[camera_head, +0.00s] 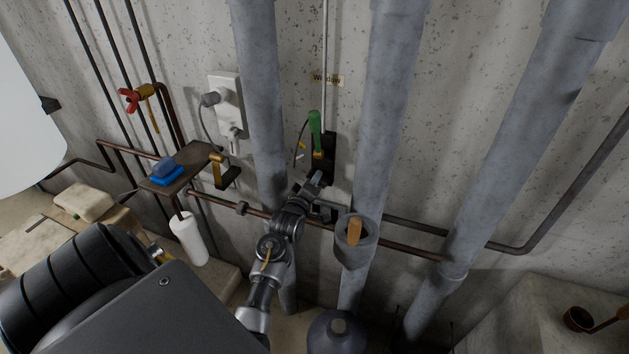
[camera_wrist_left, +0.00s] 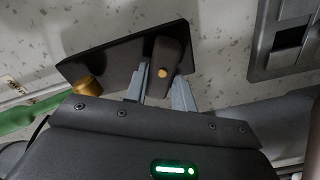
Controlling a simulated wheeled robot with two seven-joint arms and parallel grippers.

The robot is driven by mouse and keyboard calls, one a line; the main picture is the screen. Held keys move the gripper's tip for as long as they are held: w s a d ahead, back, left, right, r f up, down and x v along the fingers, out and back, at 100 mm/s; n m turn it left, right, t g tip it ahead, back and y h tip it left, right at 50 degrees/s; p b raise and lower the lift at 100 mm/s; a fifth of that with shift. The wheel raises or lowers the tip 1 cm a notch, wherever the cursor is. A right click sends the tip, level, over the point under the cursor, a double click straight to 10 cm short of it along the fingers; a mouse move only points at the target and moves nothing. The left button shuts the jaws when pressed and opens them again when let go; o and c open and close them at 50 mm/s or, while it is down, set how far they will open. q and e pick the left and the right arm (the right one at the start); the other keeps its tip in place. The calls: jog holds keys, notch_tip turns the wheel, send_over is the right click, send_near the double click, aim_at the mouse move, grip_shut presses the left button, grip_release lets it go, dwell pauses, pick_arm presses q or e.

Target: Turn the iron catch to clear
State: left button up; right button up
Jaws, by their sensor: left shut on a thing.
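The iron catch (camera_wrist_left: 170,52) is a dark tapered piece with a small brass pivot, on a dark backplate (camera_head: 329,145) on the wall. In the left wrist view it stands between the two fingers of my left gripper (camera_wrist_left: 160,92). My left gripper (camera_head: 317,181) is shut on it at the plate's lower end. In the head view the catch is mostly hidden by the gripper. A green handle (camera_head: 315,124) with a brass collar (camera_wrist_left: 88,86) stands at the plate's upper part, below a pale vertical rod. My right gripper is in neither view.
Thick grey pipes (camera_head: 262,90) and (camera_head: 391,100) flank the plate. A thin copper pipe (camera_head: 405,246) crosses below. A "Window" label (camera_head: 327,79) is above. A cup on the pipe holds a wooden handle (camera_head: 354,231). A small shelf (camera_head: 190,164) and a socket (camera_head: 226,100) are left.

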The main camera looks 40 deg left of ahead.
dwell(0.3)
pick_arm(q)
jog(key=o, duration=1)
jog(key=b+v, duration=0.3)
jog(key=v, duration=0.7)
jog(key=shift+s+d, duration=0.2)
jog(key=shift+s, duration=0.15)
